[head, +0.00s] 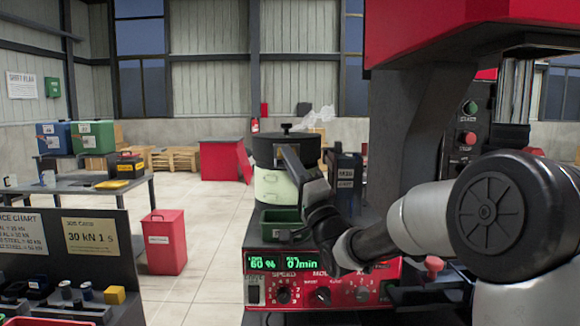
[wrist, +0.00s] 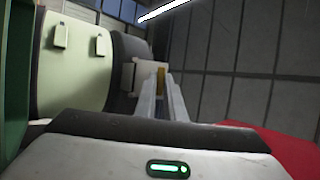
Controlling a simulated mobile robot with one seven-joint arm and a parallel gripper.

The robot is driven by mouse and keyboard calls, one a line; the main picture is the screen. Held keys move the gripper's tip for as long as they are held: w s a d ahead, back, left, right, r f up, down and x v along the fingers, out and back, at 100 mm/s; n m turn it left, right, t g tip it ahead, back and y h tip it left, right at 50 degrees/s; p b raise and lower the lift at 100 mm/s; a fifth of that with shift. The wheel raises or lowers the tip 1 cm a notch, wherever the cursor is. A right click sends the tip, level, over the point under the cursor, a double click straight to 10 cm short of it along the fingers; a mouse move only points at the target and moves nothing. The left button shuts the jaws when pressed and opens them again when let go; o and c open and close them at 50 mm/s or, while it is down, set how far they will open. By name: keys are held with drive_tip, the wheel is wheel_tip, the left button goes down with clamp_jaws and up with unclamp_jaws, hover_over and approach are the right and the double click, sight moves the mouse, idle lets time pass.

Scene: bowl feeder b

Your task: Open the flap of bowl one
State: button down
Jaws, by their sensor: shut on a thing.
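The feeder's dark bowl (head: 270,150), with a knobbed lid on top, sits on a pale green drum (head: 272,186) in the middle of the head view. In the wrist view the pale green drum (wrist: 72,62) and dark bowl (wrist: 128,50) appear turned on their side at the left. My gripper (wrist: 162,88) is at the bowl's side, its fingers shut on a small yellow-brown piece (wrist: 161,76) beside a light grey block (wrist: 138,77) at the bowl wall. This piece looks like the grip of the flap. The rest of the flap cannot be made out.
A red control box (head: 320,286) below reads 60 % and 0/min. A green bin (head: 280,225) sits just above it. A dark box (head: 346,175) stands right of the bowl. A dark machine column (head: 412,135) rises at the right. Open floor (head: 200,232) lies left.

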drive_tip(key=c, duration=1.8)
unclamp_jaws()
drive_tip(key=shift+c, duration=0.2)
drive_tip(key=v, duration=1.7)
drive_tip(key=shift+s, duration=0.15)
drive_tip(key=shift+f, duration=0.15)
